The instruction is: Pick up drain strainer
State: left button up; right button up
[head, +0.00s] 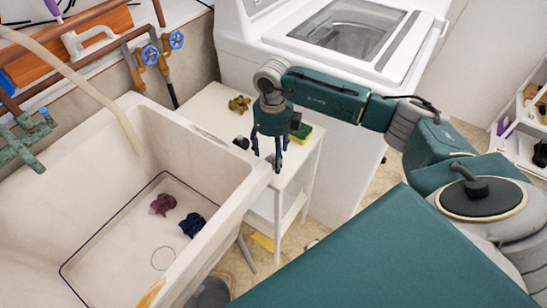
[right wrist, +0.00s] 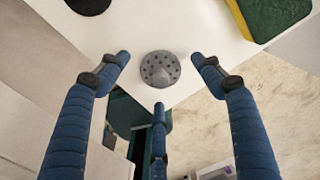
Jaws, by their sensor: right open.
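The drain strainer (right wrist: 160,69) is a grey dome with small holes. In the right wrist view it sits near the edge of the white table top (right wrist: 150,32). My right gripper (right wrist: 160,72) is open, with its blue fingers spread around the strainer and apart from it in the picture; nothing is held. In the head view my right gripper (head: 270,151) points down over the front of the small white table (head: 213,105). The strainer is mostly hidden there by the fingers. My left gripper is not in view.
A green and yellow sponge (head: 302,133) lies right of the gripper, and a small black round thing (head: 241,142) left of it. A crumpled olive cloth (head: 239,104) lies farther back. The deep sink (head: 125,215) adjoins on the left; a white washing machine (head: 300,75) stands behind.

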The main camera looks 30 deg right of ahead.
jog(key=shift+w+f, duration=0.1)
jog(key=shift+f, duration=0.75)
jog(key=shift+c, duration=0.2)
jog(key=shift+r, duration=0.1)
jog(key=c, duration=1.1)
